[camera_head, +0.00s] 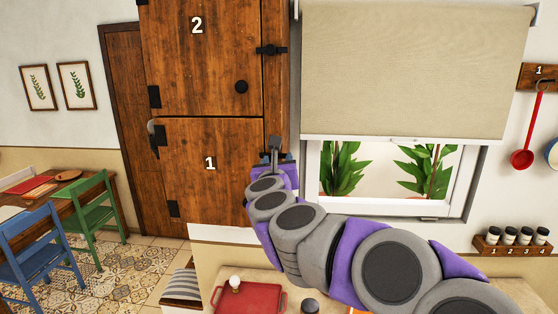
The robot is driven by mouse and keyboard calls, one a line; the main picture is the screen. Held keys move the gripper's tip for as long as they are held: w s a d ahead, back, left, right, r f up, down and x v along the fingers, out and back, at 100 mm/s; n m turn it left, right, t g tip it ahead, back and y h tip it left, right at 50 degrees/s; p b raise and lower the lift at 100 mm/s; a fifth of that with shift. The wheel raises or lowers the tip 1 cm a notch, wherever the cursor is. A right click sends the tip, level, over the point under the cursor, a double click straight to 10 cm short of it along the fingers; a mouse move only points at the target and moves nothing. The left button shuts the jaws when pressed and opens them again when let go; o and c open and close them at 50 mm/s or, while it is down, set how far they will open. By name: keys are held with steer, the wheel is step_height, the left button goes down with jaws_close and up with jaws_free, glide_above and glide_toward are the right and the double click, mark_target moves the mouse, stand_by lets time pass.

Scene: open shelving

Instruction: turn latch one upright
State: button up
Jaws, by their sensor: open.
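The wooden cabinet has a lower door marked 1 (209,185) and an upper door marked 2 (210,70). My gripper (275,154) is open at the right edge of door 1, in front of the place where its latch sits. A small dark piece shows at the jaws. I cannot tell how much of it is latch one and how much is my fingers, so the latch's angle is unclear. Latch two (271,50) is a black bar lying across the edge of door 2. Both doors look shut.
A window with a beige blind (400,65) is right of the cabinet. Below are a red tray (245,299) and a counter. A spice rack (512,246) and red ladle (524,152) are at right. Green (92,207) and blue (38,255) chairs stand at left.

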steer(key=shift+w+a+f, duration=0.2)
steer(key=shift+w+a, duration=0.75)
steer(key=shift+a, duration=0.25)
steer(key=shift+d+r, duration=0.1)
steer(key=shift+d, duration=0.55)
steer(key=c, duration=0.3)
steer(key=shift+d, duration=0.1)
steer(key=shift+c, duration=0.9)
steer(key=shift+a, duration=0.45)
steer(key=c, duration=0.4)
steer(key=shift+d, duration=0.1)
jaws_close()
